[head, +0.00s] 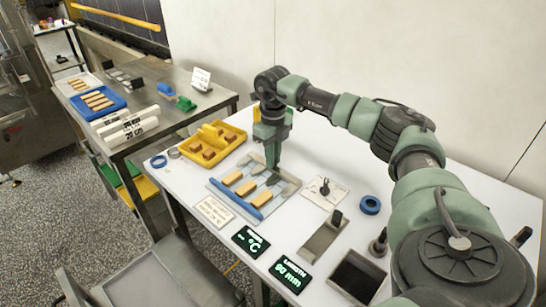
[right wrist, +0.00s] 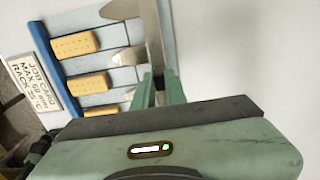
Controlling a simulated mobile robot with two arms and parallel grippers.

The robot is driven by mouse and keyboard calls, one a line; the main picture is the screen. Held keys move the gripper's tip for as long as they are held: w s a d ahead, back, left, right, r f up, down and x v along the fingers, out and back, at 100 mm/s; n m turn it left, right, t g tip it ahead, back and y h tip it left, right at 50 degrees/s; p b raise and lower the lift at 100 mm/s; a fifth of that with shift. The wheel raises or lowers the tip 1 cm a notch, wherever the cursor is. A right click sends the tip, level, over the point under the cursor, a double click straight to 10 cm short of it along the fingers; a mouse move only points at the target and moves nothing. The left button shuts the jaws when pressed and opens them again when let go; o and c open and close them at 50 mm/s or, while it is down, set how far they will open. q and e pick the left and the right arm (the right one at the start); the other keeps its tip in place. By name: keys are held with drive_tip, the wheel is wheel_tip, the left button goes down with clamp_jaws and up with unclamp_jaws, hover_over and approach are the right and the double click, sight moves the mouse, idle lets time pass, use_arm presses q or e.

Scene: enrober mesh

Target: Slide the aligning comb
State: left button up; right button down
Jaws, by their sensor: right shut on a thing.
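The aligning comb (right wrist: 148,28) is a grey metal bar with pale pointed teeth in the right wrist view. Its teeth point towards three golden bars (right wrist: 80,85) lying in a row on a light board with a blue edge strip (right wrist: 45,57). In the head view the golden bars (head: 246,188) lie beside the blue strip (head: 238,211). My right gripper (head: 272,165) points down at the far side of the board and is shut on the comb; it also shows in the right wrist view (right wrist: 160,88). The fingertips partly hide the grip point. My left gripper is out of view.
A yellow tray (head: 236,136) with brown blocks stands behind left. A job card (head: 214,210), two dark displays (head: 290,275), a grey tool (head: 323,238), a dark tray (head: 357,278) and a blue tape roll (head: 371,204) lie around the board on the white table.

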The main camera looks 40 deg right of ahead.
sight(253, 181)
idle(0.6)
drive_tip(key=a, duration=0.2)
drive_tip(key=a+p, duration=0.1)
drive_tip(key=a, duration=0.5)
drive_tip(key=shift+s, duration=0.3)
drive_tip(key=shift+d, duration=0.1)
drive_tip(key=c, duration=1.7)
unclamp_jaws()
drive_tip(key=shift+c, duration=0.2)
drive_tip(key=o, duration=0.3)
drive_tip(key=shift+a, duration=0.2)
